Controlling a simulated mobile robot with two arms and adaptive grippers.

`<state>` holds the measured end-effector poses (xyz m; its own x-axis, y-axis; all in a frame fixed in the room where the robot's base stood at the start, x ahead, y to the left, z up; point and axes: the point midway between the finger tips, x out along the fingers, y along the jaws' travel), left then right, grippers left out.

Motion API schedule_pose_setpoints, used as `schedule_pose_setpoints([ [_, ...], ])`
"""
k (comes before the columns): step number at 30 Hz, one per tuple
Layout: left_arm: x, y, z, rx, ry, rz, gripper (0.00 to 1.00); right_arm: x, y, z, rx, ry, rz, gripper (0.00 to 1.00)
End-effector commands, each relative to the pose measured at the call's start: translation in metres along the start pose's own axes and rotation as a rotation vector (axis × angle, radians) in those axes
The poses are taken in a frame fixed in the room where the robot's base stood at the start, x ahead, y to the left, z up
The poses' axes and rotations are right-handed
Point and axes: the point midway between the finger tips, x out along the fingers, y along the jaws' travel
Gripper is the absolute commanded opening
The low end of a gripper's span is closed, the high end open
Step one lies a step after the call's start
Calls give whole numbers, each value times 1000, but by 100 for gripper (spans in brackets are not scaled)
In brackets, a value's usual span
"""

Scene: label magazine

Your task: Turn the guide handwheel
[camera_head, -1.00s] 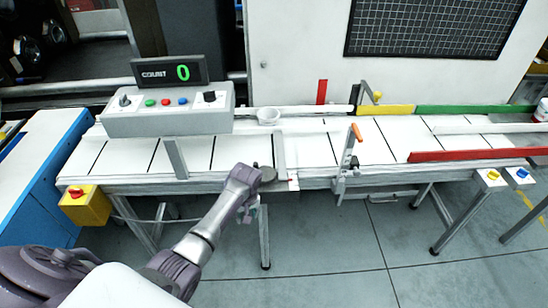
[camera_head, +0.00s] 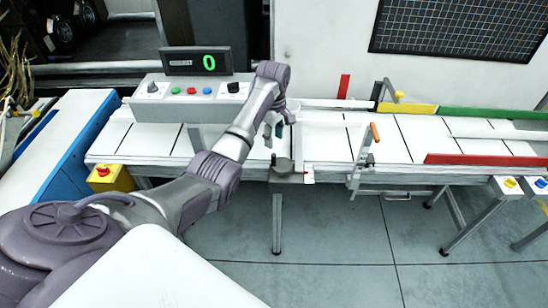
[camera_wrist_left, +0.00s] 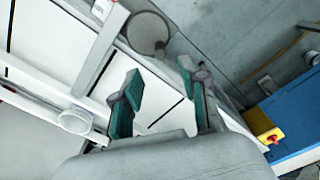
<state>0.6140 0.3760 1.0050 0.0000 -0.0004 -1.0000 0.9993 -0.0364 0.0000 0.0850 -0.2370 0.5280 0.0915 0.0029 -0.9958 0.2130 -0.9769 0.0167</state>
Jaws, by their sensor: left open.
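The guide handwheel appears to be the dark grey disc (camera_head: 283,168) at the front edge of the conveyor, with a small knob on top. In the left wrist view the round disc (camera_wrist_left: 146,32) lies beyond the fingertips, at the top. My left gripper (camera_head: 274,130) hangs over the conveyor, behind and above the disc in the head view, apart from it. Its teal fingers (camera_wrist_left: 160,74) are spread, with nothing between them. My right gripper is not in view.
A counter box (camera_head: 190,98) reading 0 stands at the back left of the conveyor. A white round cup (camera_wrist_left: 75,121) is near the gripper. An orange-handled clamp post (camera_head: 374,132) stands right of the disc. A red rail (camera_head: 485,160) runs along the front right.

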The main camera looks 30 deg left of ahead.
Motion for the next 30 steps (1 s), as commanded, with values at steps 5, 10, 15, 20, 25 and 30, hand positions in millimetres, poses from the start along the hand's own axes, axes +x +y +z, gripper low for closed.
schedule_pose_setpoints([
  [5, 40, -1, 1, 2, 0, -6, 43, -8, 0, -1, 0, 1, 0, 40],
  [10, 73, -1, 1, 2, 0, -4, 43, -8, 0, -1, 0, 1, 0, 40],
  [15, 95, 0, 0, 3, 0, -2, 43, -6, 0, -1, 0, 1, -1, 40],
  [20, 103, 0, 0, 3, 1, -1, 43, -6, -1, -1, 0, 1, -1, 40],
  [25, 103, 0, 0, 3, 1, 0, 43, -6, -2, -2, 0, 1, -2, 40],
  [30, 103, 0, 0, 3, 1, 0, 30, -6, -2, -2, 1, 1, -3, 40],
])
